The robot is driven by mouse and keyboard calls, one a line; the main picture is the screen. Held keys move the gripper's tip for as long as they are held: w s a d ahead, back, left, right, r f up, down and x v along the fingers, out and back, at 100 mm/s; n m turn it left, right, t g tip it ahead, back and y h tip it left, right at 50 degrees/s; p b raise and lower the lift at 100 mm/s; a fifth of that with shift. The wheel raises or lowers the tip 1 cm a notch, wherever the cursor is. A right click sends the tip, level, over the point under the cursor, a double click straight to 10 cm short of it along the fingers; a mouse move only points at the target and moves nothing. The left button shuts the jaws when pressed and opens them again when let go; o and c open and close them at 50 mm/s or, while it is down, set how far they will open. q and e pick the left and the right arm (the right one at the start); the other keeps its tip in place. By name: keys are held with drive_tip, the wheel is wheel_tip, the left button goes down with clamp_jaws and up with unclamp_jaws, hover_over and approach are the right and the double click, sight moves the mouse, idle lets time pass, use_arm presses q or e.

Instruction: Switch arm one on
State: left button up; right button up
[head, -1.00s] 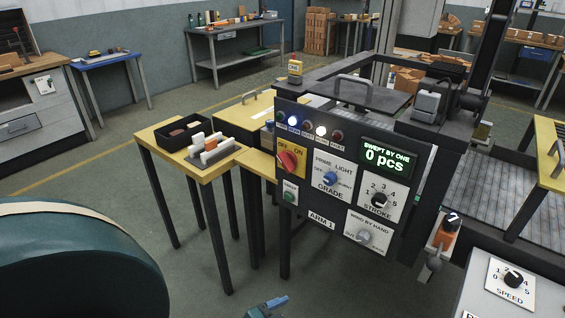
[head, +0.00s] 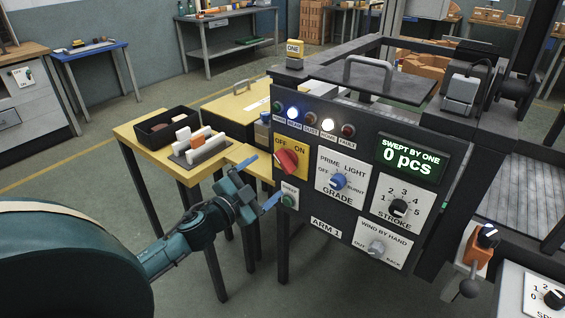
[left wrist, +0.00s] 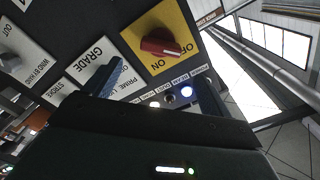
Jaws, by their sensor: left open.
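Arm one's dark panel (head: 310,248), labelled ARM 1, stands in the middle of the head view. Its red rotary switch (head: 287,161) sits on a yellow OFF/ON plate at the panel's left edge. In the left wrist view the red switch (left wrist: 160,45) shows close up, its pale mark toward the OFF word. My left gripper (head: 262,181) is open and empty, its blue fingers just left of and below the switch, apparently apart from it. The fingers also flank the bottom of the left wrist view (left wrist: 157,90). My right gripper is not in view.
Beside the switch are a green button (head: 289,200), the blue GRADE knob (head: 338,181), the STROKE knob (head: 397,208) and the WIND BY HAND knob (head: 376,248). A blue and a white lamp are lit; the display (head: 408,159) reads 0 pcs. A yellow table (head: 150,146) stands left.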

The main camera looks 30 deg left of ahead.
sight(283, 164)
use_arm(q)
drive_tip(key=w, duration=0.7)
drive_tip(key=shift+d, duration=0.25)
drive_tip(key=shift+w+d, duration=0.1)
drive_tip(key=shift+w, duration=0.6)
drive_tip(key=c, duration=1)
